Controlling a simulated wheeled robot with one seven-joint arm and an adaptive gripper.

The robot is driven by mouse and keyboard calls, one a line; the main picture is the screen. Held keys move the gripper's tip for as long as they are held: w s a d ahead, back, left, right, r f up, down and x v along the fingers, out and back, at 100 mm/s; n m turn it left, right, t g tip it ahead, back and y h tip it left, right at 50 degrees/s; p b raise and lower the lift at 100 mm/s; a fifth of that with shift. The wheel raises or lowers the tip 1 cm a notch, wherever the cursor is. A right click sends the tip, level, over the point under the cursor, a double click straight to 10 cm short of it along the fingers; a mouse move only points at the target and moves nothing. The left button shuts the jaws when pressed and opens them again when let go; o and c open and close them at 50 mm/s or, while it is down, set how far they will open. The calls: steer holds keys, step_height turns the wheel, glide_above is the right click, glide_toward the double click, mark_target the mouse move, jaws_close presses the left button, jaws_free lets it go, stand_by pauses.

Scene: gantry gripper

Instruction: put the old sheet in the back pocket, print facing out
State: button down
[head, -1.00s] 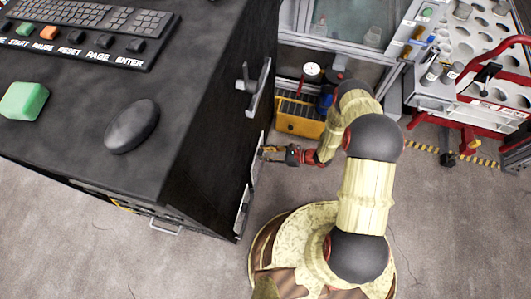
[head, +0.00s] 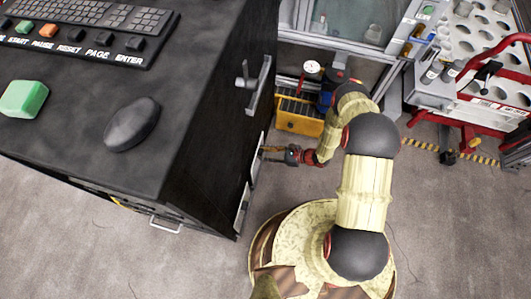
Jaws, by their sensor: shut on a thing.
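My gripper (head: 272,154) is beside the right side wall of the black cabinet (head: 215,135), its fingers pointing left at that wall. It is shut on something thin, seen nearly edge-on. This looks like the old sheet (head: 257,163), a pale narrow strip close against the wall. A second pale, flat piece (head: 242,210) is lower on the same wall, and may be a pocket; I cannot tell for certain. The print on the sheet and which way it faces cannot be made out. Whether the sheet is inside a pocket or only in front of it is also unclear.
A grey handle (head: 258,86) sticks out of the cabinet wall above my gripper. A keyboard (head: 85,20), green block (head: 24,99) and dark mouse (head: 132,124) are on the cabinet top. A yellow case (head: 300,118) stands behind my gripper. A red-framed rack (head: 480,110) is at right.

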steer(key=shift+f, duration=0.2)
steer(key=c, duration=1.3)
jaws_free()
steer(key=v, duration=1.2)
